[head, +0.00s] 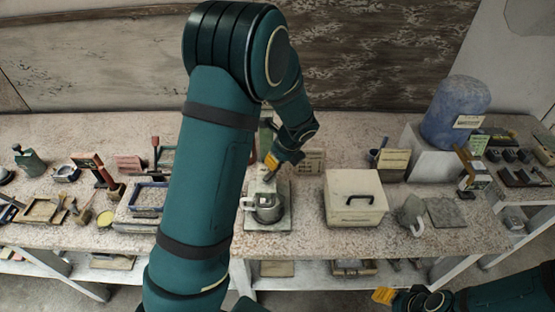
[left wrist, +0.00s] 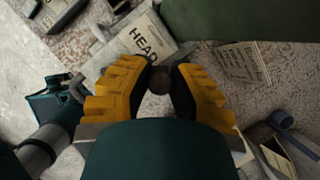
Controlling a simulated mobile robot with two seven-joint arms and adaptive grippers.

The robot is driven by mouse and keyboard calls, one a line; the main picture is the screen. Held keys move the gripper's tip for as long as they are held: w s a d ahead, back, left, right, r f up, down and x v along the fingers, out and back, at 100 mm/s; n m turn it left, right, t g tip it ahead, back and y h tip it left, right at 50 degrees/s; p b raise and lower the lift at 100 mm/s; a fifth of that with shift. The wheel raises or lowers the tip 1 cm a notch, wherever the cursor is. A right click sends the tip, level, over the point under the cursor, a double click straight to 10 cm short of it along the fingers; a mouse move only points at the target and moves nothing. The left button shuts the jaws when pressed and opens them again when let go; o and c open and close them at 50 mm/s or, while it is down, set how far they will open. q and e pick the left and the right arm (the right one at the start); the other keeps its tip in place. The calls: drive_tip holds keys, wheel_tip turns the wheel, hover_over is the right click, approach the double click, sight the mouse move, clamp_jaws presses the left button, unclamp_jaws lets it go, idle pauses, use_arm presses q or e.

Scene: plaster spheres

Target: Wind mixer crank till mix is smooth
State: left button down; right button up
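The mixer (head: 267,208) is a grey metal pot with a handle, standing on a pale base near the table's front edge. My left gripper (head: 272,163) is just above and behind the pot. In the left wrist view, its yellow fingers (left wrist: 163,78) stand either side of a dark round knob (left wrist: 158,82), apparently the crank's, and look closed on it. The mix inside the pot cannot be made out. My right gripper (head: 384,296) is low at the bottom right, away from the table; its opening does not show clearly.
A cream box (head: 355,200) with a black handle stands right of the mixer, then a grey mug (head: 411,214). A large blue drum (head: 455,112) is at the back right. Trays and tools (head: 150,198) crowd the left. My left arm hides part of the table.

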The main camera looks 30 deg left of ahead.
use_arm(q)
drive_tip(key=shift+a, duration=0.1)
drive_tip(key=shift+a+n+g, duration=0.3)
drive_tip(key=shift+n, duration=0.5)
drive_tip(key=c, duration=0.8)
unclamp_jaws()
drive_tip(key=shift+c, duration=0.2)
drive_tip(key=v, duration=1.2)
drive_tip(key=shift+d, duration=0.15)
drive_tip(key=shift+f, duration=0.1)
drive_tip(key=shift+c, duration=0.3)
